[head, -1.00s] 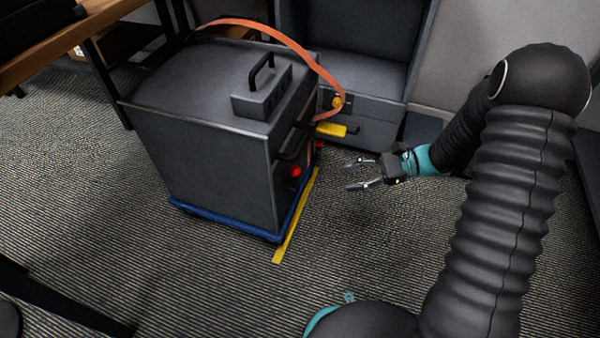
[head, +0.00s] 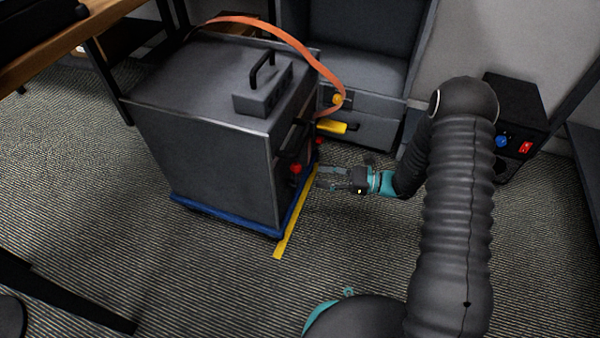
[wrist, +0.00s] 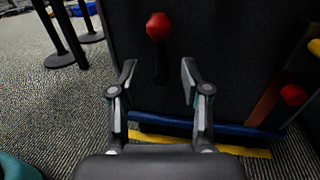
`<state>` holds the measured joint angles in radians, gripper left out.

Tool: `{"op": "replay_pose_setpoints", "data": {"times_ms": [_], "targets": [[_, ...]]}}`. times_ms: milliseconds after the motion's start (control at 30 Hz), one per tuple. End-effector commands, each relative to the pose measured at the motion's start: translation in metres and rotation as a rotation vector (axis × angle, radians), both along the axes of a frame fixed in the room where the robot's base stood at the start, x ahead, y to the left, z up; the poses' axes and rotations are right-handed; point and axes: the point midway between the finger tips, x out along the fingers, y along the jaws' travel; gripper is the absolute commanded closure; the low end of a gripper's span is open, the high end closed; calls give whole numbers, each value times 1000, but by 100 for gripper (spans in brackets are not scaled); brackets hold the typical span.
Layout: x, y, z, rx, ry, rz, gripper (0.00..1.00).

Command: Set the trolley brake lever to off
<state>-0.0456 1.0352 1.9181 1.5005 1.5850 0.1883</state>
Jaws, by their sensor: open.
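The trolley is a dark grey box (head: 205,165) on a blue base, left of my gripper in the head view. A red ball knob (head: 296,168) on its right-hand face looks like the brake lever's end; in the wrist view the knob (wrist: 158,26) tops a dark stem. A second red knob (wrist: 293,95) sits to the right on the same face. My gripper (head: 322,176) is open and empty, just right of that face. In the wrist view its fingers (wrist: 158,70) point at the face, below and either side of the first knob, apparently not touching it. Off markings cannot be read.
A yellow floor strip (head: 292,228) runs along the trolley's base. An orange cable (head: 285,38) arches to a grey cabinet (head: 375,122) behind. A yellow handle (head: 331,127) juts out there. A black box with a red switch (head: 525,147) stands right.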

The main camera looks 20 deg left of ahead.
Motion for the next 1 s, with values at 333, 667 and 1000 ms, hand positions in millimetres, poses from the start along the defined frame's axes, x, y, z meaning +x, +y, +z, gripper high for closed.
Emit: {"op": "replay_pose_setpoints", "data": {"times_ms": [333, 667, 1000], "targets": [[-7, 57, 0, -1, -1, 3, 53], [-9, 72, 0, -1, 0, 0, 53], [-9, 72, 0, -1, -1, 1, 93]]}}
